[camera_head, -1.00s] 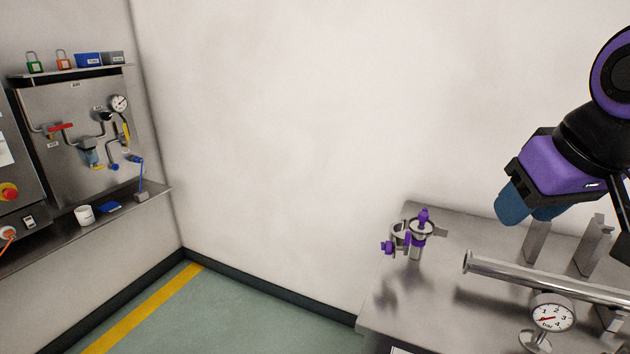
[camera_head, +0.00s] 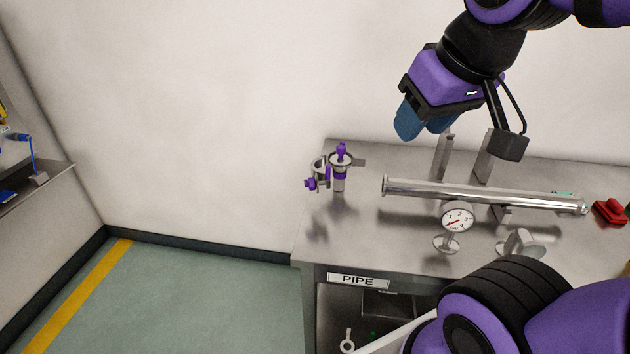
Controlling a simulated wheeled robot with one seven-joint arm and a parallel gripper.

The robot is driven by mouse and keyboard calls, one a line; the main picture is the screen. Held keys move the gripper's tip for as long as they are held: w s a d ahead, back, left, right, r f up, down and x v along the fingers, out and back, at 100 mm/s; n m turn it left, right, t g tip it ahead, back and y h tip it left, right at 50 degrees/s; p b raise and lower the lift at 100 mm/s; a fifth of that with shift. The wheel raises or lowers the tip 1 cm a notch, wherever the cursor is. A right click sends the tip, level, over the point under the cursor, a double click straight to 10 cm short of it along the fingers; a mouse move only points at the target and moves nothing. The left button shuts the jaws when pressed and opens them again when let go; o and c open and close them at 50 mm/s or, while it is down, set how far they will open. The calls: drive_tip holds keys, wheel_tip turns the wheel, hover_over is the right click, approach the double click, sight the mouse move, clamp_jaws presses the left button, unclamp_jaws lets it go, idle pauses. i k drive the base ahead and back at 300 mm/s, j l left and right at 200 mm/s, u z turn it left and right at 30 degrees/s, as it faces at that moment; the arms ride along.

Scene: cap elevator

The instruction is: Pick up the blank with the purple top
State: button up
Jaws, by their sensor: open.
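A small metal fitting with a purple top (camera_head: 340,168) stands near the left end of the steel table; it has a purple band and a flange-like plate. Beside it, at its left, is a ring-like metal part (camera_head: 318,176) with purple on it; I cannot tell whether the two are joined. My gripper (camera_head: 424,122) with blue fingers is open, in the air above the table, up and to the right of the purple-topped fitting and apart from it. The gap between the fingers is mostly hidden by the gripper body.
A horizontal steel pipe (camera_head: 480,195) on supports crosses the table (camera_head: 360,235), with upright metal plates (camera_head: 483,160) behind it. A pressure gauge (camera_head: 457,219) stands in front. A red object (camera_head: 610,211) lies at the right. The table front bears a PIPE label (camera_head: 358,281).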

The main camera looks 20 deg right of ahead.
sight(340, 159)
drive_tip(key=i+j+z, duration=0.2)
drive_tip(key=j, duration=0.15)
drive_tip(key=j+z, duration=0.2)
drive_tip(key=i+j+z, duration=0.15)
drive_tip(key=j, duration=0.35)
drive_tip(key=j+z, duration=0.2)
drive_tip(key=j, duration=0.15)
drive_tip(key=i, duration=0.05)
